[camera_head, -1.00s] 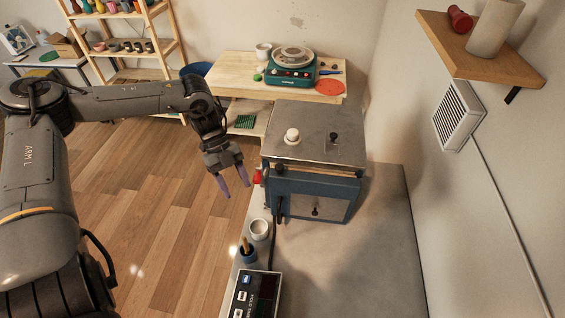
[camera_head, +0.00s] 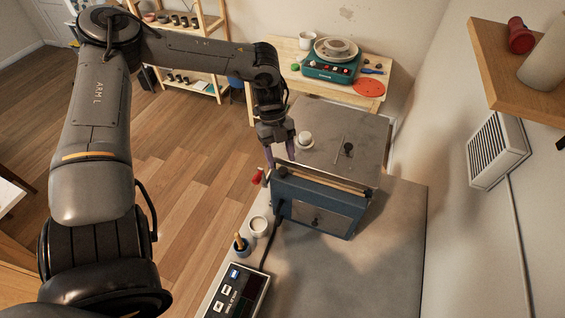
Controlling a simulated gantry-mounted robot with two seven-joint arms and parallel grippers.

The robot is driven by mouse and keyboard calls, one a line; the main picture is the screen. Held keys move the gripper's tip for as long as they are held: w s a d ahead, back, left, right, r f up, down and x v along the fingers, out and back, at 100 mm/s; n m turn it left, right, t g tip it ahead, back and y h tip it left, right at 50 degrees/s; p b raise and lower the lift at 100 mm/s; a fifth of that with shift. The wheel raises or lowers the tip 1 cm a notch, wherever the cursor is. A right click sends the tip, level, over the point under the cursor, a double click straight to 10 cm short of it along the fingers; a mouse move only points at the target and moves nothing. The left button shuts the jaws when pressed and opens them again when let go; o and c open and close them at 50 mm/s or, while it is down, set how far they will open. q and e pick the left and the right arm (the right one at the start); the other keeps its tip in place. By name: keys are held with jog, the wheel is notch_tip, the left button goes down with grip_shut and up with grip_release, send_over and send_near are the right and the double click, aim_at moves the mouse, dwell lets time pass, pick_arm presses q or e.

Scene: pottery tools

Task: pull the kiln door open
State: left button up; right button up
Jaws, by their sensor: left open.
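The kiln (camera_head: 330,204) stands on the grey-topped table. It is a box with a blue front, a grey metal top and a pale strip along its upper front edge. The front door panel (camera_head: 335,216) has a small dark knob and looks closed. A dark fitting (camera_head: 281,171) sits at the upper left front corner. My left gripper (camera_head: 279,159) points down at that left corner, its two purple fingers apart with nothing seen between them. I cannot tell whether they touch the kiln. My right gripper is not in view.
A small white cup (camera_head: 258,226), a dark cup with a wooden-handled tool (camera_head: 240,245) and a control box (camera_head: 237,293) stand in front of the kiln. A red object (camera_head: 257,176) is at its left. The grey table (camera_head: 370,265) is clear at front right.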

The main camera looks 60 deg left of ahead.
aim_at(283, 170)
pick_arm(q)
jog(key=shift+x, duration=1.7)
jog(key=shift+c, duration=0.3)
grip_shut()
